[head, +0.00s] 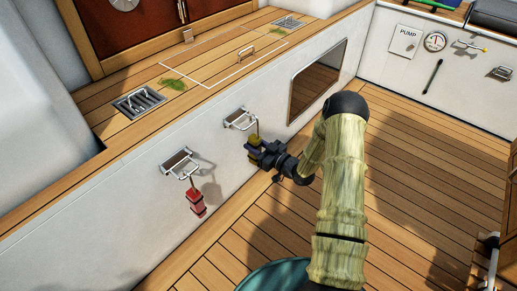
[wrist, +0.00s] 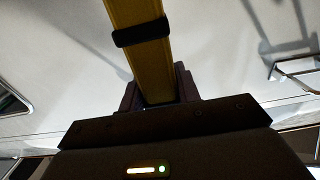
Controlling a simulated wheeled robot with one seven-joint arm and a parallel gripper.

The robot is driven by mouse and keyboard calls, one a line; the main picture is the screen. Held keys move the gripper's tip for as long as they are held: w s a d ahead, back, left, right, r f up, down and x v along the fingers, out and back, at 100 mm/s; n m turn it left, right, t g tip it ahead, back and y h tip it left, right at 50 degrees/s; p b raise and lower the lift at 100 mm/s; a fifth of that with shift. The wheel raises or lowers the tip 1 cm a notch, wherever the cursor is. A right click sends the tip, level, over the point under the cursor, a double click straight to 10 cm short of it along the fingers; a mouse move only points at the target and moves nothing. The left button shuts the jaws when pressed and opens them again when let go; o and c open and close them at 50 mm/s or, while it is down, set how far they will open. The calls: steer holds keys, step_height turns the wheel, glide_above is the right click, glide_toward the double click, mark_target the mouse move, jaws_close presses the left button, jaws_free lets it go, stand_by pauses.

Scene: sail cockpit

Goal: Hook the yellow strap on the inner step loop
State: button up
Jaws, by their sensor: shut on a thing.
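My gripper (head: 262,152) is shut on the yellow strap (head: 254,140) in front of the white cockpit side. In the wrist view the yellow strap (wrist: 138,60) stands up between the fingers (wrist: 158,92), with a black band around it. A thin hook rises from the strap beside the right-hand step loop (head: 240,119); I cannot tell whether it is over the bar or only near it. A left-hand step loop (head: 180,164) carries a red strap (head: 196,201) hanging below it. The pictures do not label which loop is the inner one.
The wooden bench top (head: 110,150) above holds drain grates (head: 139,102) and green weed (head: 173,84). A dark framed opening (head: 318,80) lies right of the loops. The deck (head: 430,180) is mostly clear.

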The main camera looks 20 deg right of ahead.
steer(key=shift+x, duration=0.9)
steer(key=shift+f+b, duration=1.2)
steer(key=shift+f, duration=0.55)
steer(key=o, duration=1.3)
steer(key=shift+c, duration=0.2)
